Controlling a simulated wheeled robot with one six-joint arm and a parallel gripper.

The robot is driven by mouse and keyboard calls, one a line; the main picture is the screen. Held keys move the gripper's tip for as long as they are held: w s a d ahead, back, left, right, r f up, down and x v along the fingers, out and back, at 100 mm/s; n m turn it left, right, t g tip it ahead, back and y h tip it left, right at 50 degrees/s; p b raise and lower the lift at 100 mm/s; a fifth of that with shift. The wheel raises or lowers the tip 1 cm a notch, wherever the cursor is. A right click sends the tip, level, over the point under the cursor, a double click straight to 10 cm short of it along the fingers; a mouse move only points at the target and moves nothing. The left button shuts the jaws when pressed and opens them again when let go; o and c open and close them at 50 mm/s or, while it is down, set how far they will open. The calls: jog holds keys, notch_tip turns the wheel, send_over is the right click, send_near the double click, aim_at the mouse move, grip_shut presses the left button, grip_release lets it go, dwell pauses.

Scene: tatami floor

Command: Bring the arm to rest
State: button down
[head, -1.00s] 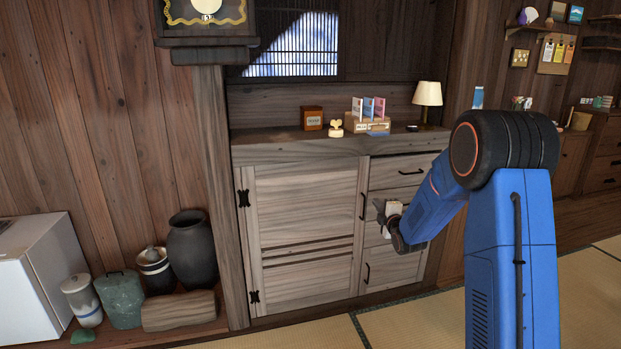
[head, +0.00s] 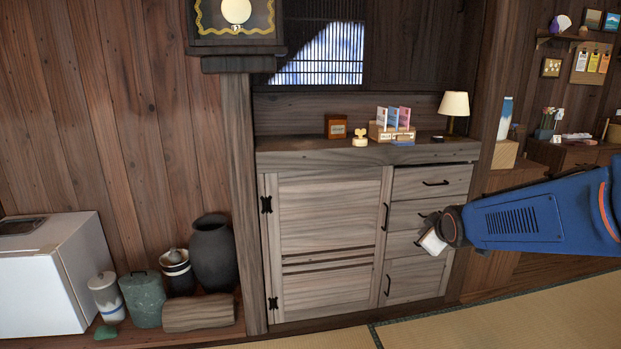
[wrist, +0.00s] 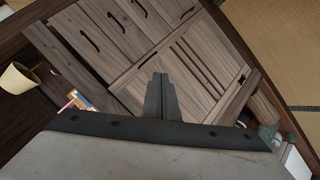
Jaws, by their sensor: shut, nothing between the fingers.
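My blue arm (head: 520,222) reaches in from the right edge in the head view, its forearm nearly level. My gripper (head: 421,228) is at its left end, in front of the cabinet's drawers, partly hidden by the wrist. In the wrist view my gripper (wrist: 160,92) shows its two dark fingers close together, with nothing held. The fingers point toward the wooden cabinet (head: 325,220), which appears tilted in the wrist view (wrist: 140,85). I cannot tell the exact gap between the fingertips and the cabinet.
On the cabinet top stand a lamp (head: 454,110), a card holder (head: 391,132) and a small brown box (head: 335,127). Dark jars (head: 213,255), a log (head: 203,312) and a white box (head: 45,275) are at the left. Tatami floor (head: 480,320) in front is clear.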

jog(key=s+a+f+m+g, duration=0.1)
jog(key=s+f+m+g, duration=0.1)
jog(key=s, duration=1.6)
jog(key=s+a+f+m+g, duration=0.2)
jog(key=s+m+g, duration=0.2)
jog(key=s, duration=1.3)
jog(key=m, duration=0.2)
jog(key=shift+s+a+m+y, duration=0.15)
jog(key=shift+s+m+y, duration=0.15)
jog(key=shift+s, duration=0.1)
